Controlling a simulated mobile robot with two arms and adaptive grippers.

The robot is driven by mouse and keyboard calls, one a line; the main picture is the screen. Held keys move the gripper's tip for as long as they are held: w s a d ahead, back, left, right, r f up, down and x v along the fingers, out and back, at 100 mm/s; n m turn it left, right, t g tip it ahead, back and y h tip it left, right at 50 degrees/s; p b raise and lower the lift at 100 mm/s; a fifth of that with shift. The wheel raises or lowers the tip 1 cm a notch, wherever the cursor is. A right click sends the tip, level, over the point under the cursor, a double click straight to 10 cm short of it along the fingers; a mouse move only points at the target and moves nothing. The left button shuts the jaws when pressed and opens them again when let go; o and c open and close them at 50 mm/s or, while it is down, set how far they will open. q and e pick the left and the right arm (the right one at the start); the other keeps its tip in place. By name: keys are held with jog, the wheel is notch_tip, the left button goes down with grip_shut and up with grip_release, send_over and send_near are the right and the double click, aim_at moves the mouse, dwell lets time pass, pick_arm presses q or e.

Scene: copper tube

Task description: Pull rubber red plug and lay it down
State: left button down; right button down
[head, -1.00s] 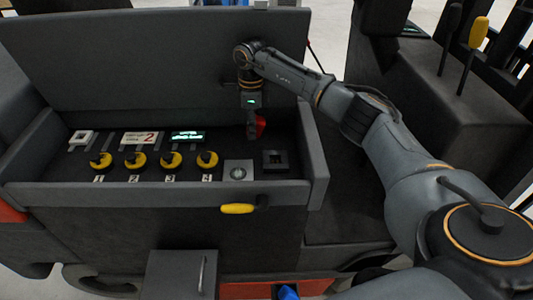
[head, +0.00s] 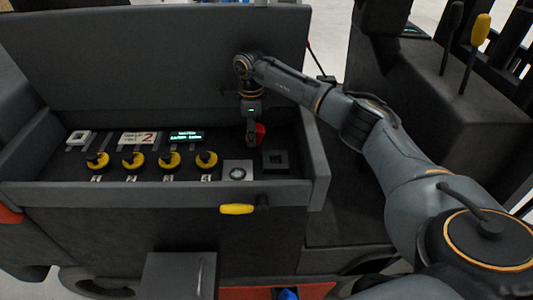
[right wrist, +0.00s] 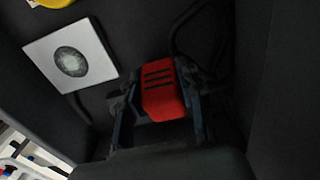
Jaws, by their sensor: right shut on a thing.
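The red rubber plug (head: 260,130) is at the right end of the dark control panel, behind the square black socket (head: 275,160). My right gripper (head: 253,138) points down and is shut on the plug. In the right wrist view the red plug (right wrist: 163,90), with dark slots on its face, sits between the two fingers of my right gripper (right wrist: 160,112). I cannot tell whether the plug touches the panel surface. The socket's dark middle shows uncovered in the head view. My left gripper is out of view.
Several yellow-black knobs (head: 170,160) line the panel to the left. A light square plate with a round button (head: 238,172) is close by, also in the right wrist view (right wrist: 70,61). The panel's raised right wall (head: 318,150) and tall back wall (head: 160,65) bound the space.

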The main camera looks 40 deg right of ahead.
jog(key=shift+f+b, duration=0.55)
jog(key=shift+f, duration=0.5)
jog(key=shift+c, duration=1.1)
grip_release()
jog(key=shift+r, duration=0.1)
jog(key=shift+w+d+r+p, duration=0.1)
jog(key=shift+r+p, duration=0.85)
jog(key=shift+r, duration=0.55)
jog(key=shift+w+r+p, duration=0.1)
jog(key=shift+r+p, duration=0.85)
jog(key=shift+r, duration=0.55)
jog(key=shift+s+r+p, duration=0.1)
jog(key=shift+r+p, duration=0.4)
jog(key=shift+r, duration=0.35)
jog(key=shift+r+p, duration=1.05)
jog(key=shift+r, duration=0.7)
